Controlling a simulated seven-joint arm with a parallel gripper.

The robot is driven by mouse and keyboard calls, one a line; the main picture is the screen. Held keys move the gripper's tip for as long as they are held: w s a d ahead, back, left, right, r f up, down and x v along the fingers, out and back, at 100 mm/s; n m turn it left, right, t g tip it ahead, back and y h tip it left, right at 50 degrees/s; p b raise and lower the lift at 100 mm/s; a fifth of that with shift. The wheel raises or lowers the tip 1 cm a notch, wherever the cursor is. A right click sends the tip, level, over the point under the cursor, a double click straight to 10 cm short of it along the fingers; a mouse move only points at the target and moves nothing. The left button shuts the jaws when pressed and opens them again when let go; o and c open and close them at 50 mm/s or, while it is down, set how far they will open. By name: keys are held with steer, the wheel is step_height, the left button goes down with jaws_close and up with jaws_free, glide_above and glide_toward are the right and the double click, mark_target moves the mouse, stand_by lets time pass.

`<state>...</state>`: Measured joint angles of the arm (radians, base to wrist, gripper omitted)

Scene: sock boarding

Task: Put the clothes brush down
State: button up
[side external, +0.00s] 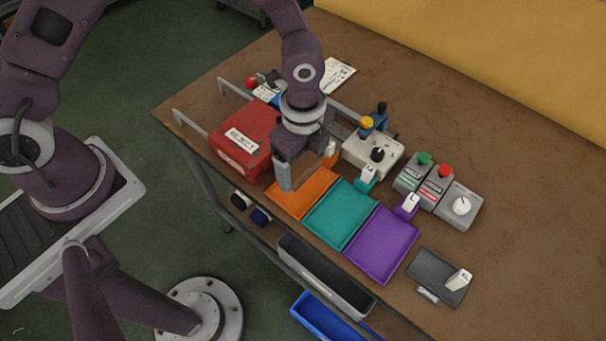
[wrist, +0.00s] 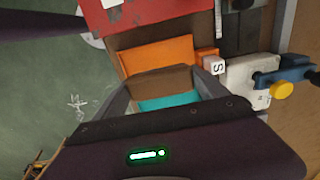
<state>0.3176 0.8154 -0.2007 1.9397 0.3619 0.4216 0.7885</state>
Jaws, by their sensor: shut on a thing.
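The clothes brush shows as a brown block (side external: 308,171) between the fingers of my gripper (side external: 306,174). In the wrist view the brown brush (wrist: 160,80) spans the gap between both fingers. My gripper is shut on it and points down over the orange tray (side external: 291,205). The orange tray (wrist: 158,54) also shows just beyond the brush in the wrist view, and a strip of the teal tray (wrist: 168,101) shows on its near side. I cannot tell whether the brush touches a tray; its underside is hidden.
A red box (side external: 240,140) stands left of my gripper. The teal tray (side external: 340,214) and purple tray (side external: 381,245) lie to the right. A pale control box (side external: 372,152), green and red button boxes (side external: 424,180) and a dark XL tray (side external: 425,267) stand nearby. The table's right side is bare.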

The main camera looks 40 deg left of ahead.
mark_target(303, 175)
steer(key=shift+f, duration=2)
steer(key=shift+f, duration=0.2)
steer(key=o, duration=0.9)
step_height(303, 175, up, 12)
steer(key=shift+r, duration=0.25)
